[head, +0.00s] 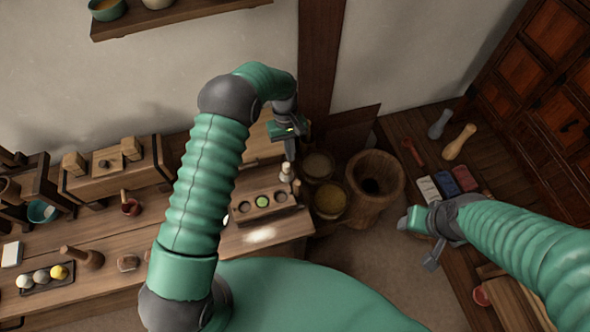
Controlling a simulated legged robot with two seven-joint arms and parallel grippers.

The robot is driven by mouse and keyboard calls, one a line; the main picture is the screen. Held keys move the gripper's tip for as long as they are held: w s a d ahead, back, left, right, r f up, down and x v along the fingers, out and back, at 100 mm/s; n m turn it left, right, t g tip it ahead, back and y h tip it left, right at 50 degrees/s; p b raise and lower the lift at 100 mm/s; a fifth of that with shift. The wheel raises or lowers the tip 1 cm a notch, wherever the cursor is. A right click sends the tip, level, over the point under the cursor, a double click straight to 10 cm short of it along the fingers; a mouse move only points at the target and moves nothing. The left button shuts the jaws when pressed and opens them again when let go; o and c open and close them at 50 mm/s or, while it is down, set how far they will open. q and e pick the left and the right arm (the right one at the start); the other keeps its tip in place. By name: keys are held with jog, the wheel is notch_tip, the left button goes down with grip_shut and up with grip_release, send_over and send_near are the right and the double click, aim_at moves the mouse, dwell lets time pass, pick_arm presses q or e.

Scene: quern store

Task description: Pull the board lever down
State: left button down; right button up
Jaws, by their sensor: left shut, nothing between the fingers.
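A wooden board (244,212) with a row of round sockets lies on the workbench, its middle socket lit green. A small pale upright knob (286,173) stands at the board's far right end. It may be the lever, but its shape is too small to be sure. My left gripper (289,154) is shut and empty, pointing down just above the knob. I cannot tell whether its fingertips touch it. My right gripper (432,261) hangs over the floor at the right, away from the board. Its fingers are too unclear to tell open from shut.
A wooden mortar (391,203) and grain-filled tubs (329,204) stand right of the workbench (130,250). A shelf (170,16) hangs on the wall.

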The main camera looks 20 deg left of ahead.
aim_at(297, 189)
pick_arm(q)
jog(key=s+d+f+p, duration=0.2)
jog(key=s+d+f, duration=0.1)
jog(key=s+f, duration=0.1)
jog(key=shift+a, duration=0.1)
dwell(0.3)
jog(key=shift+s, duration=0.1)
jog(key=shift+s+r+t+p, duration=0.15)
jog(key=shift+s+t+p, duration=0.15)
jog(key=shift+p, duration=0.1)
